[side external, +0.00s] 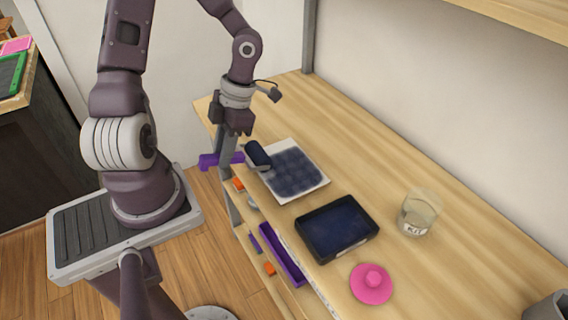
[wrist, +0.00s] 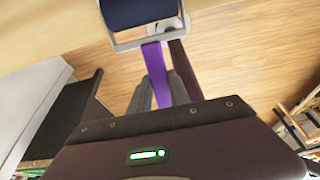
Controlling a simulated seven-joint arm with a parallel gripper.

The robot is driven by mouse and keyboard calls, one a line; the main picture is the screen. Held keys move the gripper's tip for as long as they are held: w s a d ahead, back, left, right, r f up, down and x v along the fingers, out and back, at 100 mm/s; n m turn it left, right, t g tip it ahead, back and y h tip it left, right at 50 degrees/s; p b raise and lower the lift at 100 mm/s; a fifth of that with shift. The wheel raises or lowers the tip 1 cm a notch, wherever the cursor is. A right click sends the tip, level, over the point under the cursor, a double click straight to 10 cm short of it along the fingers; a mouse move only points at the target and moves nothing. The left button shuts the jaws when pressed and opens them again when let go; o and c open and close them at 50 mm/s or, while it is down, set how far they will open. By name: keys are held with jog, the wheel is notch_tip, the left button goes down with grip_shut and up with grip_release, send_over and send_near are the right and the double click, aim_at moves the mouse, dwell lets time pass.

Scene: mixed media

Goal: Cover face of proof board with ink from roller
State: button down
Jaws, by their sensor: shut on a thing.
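The roller has a purple handle (side external: 208,161) and a dark blue drum (side external: 257,154). In the side view, my gripper (side external: 238,132) is shut on the handle, above the table's near left edge. The drum is over the left edge of the proof board (side external: 312,191); I cannot tell if it touches. The board lies flat, with dark blue ink patches over most of its face and a pale border. In the wrist view, the drum (wrist: 138,12) is at the top, and the purple handle (wrist: 158,75) runs down between my fingers. The board is out of that view.
A black ink tray (side external: 371,229) with dark blue ink lies right of the board. A labelled glass jar (side external: 419,212) and a pink round object (side external: 371,284) stand farther right. A shelf (side external: 528,17) overhangs at top right. The table behind the board is clear.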

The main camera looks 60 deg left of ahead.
aim_at(248, 143)
jog(key=shift+a+f, duration=0.25)
jog(key=shift+a, duration=0.35)
jog(key=shift+a+f, duration=0.25)
jog(key=shift+a, duration=0.4)
jog(key=shift+a+f, duration=0.25)
jog(key=shift+a, duration=0.35)
jog(key=shift+f, duration=0.25)
jog(key=shift+w, duration=2.05)
jog(key=shift+w+d, duration=0.15)
jog(key=shift+w, duration=3.85)
jog(key=shift+s, duration=2.05)
jog(key=shift+s, duration=2)
